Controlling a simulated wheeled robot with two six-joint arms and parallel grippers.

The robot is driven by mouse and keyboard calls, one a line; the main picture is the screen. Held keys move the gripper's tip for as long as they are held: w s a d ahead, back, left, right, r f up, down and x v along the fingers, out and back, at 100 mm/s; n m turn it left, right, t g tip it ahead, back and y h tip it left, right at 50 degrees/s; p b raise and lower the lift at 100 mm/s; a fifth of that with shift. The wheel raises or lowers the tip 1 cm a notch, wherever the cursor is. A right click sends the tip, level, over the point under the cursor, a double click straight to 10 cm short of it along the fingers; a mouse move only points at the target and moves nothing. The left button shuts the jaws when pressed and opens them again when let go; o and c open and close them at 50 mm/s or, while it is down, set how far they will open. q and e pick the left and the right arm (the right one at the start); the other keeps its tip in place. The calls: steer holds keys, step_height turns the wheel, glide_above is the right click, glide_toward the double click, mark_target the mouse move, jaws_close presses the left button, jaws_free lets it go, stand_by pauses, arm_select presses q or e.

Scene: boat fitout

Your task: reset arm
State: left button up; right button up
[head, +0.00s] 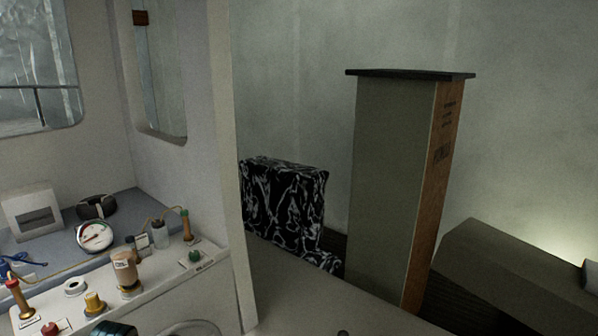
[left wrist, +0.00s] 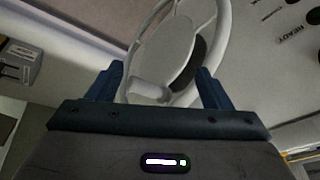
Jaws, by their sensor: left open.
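My left gripper (left wrist: 158,84) shows in the left wrist view with its two blue fingers spread apart. It is open, with nothing held between the fingers. A white steering wheel (left wrist: 182,48) with spokes and a large hub lies beyond the fingers; I cannot tell how close it is. A curved grey rim (head: 192,326) at the bottom of the head view may be the same wheel. A dark teal piece (head: 113,328) at the bottom edge is cut off, and I cannot tell what it is. My right gripper is in neither view.
A tall grey cabinet (head: 390,180) and a black-and-white patterned seat (head: 284,200) stand to the right.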

arm_select(q)
steer(key=s+d+f, duration=0.2)
steer(key=s+d, duration=0.1)
steer(key=s, duration=0.6)
steer(key=s+d+f, duration=0.2)
steer(key=s, duration=0.7)
steer(key=s+d+f, duration=0.1)
steer(key=s+d, duration=0.2)
steer(key=s, duration=0.6)
steer(key=s+a+f+g+b, duration=0.2)
steer(key=f+b, duration=0.6)
steer(key=f, duration=3.2)
steer(key=s+a+f+b, duration=0.1)
steer(key=s+f+b, duration=0.2)
steer(key=s+f, duration=0.5)
steer(key=s+a+f+b, duration=0.1)
steer(key=s+f+b, duration=0.2)
steer(key=s+f, duration=0.6)
step_height(320, 180, down, 7)
steer(key=shift+a+f+n+g, duration=0.2)
steer(key=shift+a+n+g, duration=0.1)
steer(key=shift+n, duration=0.1)
